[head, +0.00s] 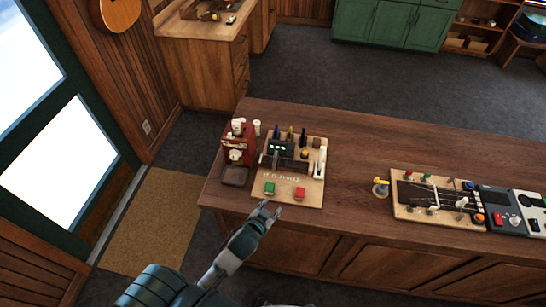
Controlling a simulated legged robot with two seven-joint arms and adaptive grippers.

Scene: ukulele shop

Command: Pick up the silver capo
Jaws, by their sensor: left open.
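My left gripper (271,207) is open and empty at the front edge of the wooden counter (345,215), just in front of a light wooden board (315,190) with a green and a red block. Farther right, a second light board (408,211) holds a dark fretboard-like strip with several small coloured and silvery clamp-like pieces. One silvery piece (462,203) sits near its right end. The pieces are too small to tell for sure which is the silver capo. My gripper is well left of them and touches none. My right gripper is out of view.
A red rack (236,143) with white containers and a dark tray stands at the counter's left end. A small yellow-topped item (381,187) stands left of the second board. Dark devices (500,207) lie to its right. The counter between the two boards is mostly clear.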

